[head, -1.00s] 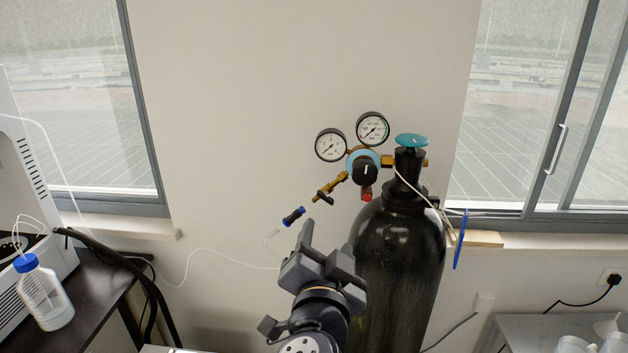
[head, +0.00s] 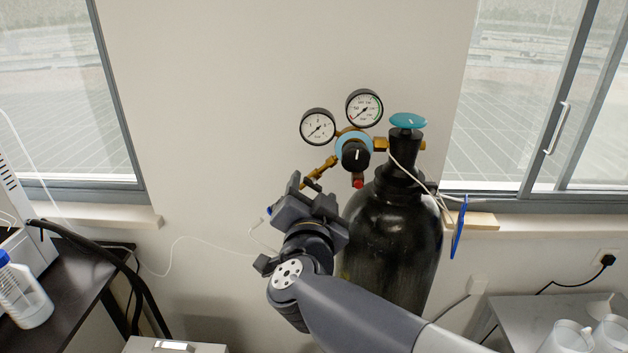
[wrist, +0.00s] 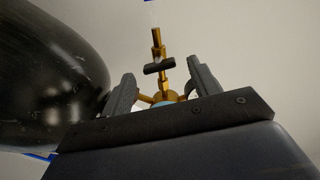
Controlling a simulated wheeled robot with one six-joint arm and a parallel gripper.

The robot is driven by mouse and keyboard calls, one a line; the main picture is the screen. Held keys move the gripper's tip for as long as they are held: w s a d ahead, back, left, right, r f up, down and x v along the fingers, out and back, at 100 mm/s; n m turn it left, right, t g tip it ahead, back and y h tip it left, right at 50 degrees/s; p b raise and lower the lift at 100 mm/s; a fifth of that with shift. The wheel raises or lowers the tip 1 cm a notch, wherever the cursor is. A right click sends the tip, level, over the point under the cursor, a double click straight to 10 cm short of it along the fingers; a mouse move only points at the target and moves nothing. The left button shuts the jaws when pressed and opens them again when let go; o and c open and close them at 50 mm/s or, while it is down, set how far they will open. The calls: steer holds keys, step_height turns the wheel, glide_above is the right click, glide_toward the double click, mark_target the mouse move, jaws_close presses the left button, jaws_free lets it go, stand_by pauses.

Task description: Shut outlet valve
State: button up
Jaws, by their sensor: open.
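The outlet valve is a small black cross handle (wrist: 159,67) on a brass outlet stem (wrist: 163,45). It stands between and beyond the fingers of my gripper (wrist: 153,85) in the wrist view, with a visible gap to both. In the head view the brass outlet arm (head: 322,168) runs down left from the regulator (head: 355,155), and my gripper (head: 308,188) hides the valve handle. My gripper is open and empty, just below the outlet arm.
The black gas cylinder (head: 393,240) with a teal top knob (head: 408,121) stands close to the right of my gripper. Two gauges (head: 318,127) sit above. A thin white tube (head: 205,239) hangs at the left. The wall space left of the regulator is free.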

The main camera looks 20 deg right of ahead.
mark_target(313, 186)
steer(key=shift+x, duration=2.4)
steer(key=shift+c, duration=0.4)
